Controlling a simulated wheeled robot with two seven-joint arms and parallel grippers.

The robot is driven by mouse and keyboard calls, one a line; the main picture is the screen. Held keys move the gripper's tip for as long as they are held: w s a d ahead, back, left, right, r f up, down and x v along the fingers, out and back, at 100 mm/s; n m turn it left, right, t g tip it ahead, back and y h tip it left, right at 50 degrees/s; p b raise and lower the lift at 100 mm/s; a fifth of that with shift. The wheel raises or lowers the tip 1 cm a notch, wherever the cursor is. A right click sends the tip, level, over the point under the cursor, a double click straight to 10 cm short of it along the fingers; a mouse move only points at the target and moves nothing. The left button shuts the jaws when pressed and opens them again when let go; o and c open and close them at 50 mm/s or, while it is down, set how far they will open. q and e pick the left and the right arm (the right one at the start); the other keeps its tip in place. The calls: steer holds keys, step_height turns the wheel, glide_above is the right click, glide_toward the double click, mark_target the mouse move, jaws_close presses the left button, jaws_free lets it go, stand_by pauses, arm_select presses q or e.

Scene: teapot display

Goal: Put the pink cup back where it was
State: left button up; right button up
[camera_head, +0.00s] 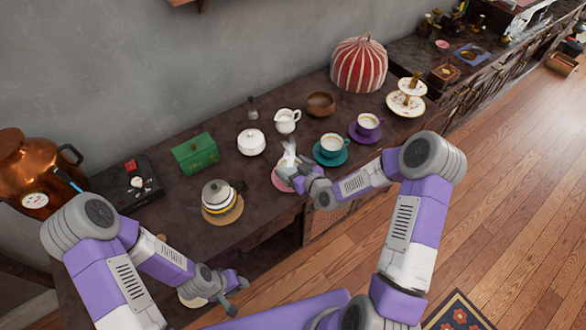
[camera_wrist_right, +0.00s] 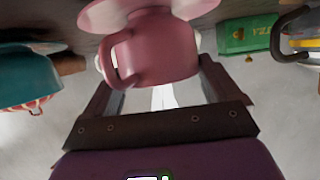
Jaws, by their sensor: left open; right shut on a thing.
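The pink cup (camera_wrist_right: 152,50) sits between the fingers of my right gripper (camera_wrist_right: 155,85) in the right wrist view, its handle to the left. The pink saucer (camera_wrist_right: 190,8) is right at the cup's base; I cannot tell whether they touch. In the head view my right gripper (camera_head: 287,172) is over the pink saucer (camera_head: 278,181), and the gripper mostly hides the cup. My left gripper (camera_head: 238,297) is open and empty near the counter's front edge, low in the head view.
A teal cup (camera_head: 331,144) on its saucer stands just right of my right gripper, with a purple cup (camera_head: 367,122) beyond. A white lidded pot (camera_head: 251,142), a creamer (camera_head: 287,120), a green box (camera_head: 194,153) and a teapot (camera_head: 216,194) stand behind and left.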

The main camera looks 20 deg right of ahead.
steer(key=shift+r, duration=0.15)
steer(key=shift+f, duration=0.2)
steer(key=o, duration=1.1)
steer(key=shift+c, duration=0.2)
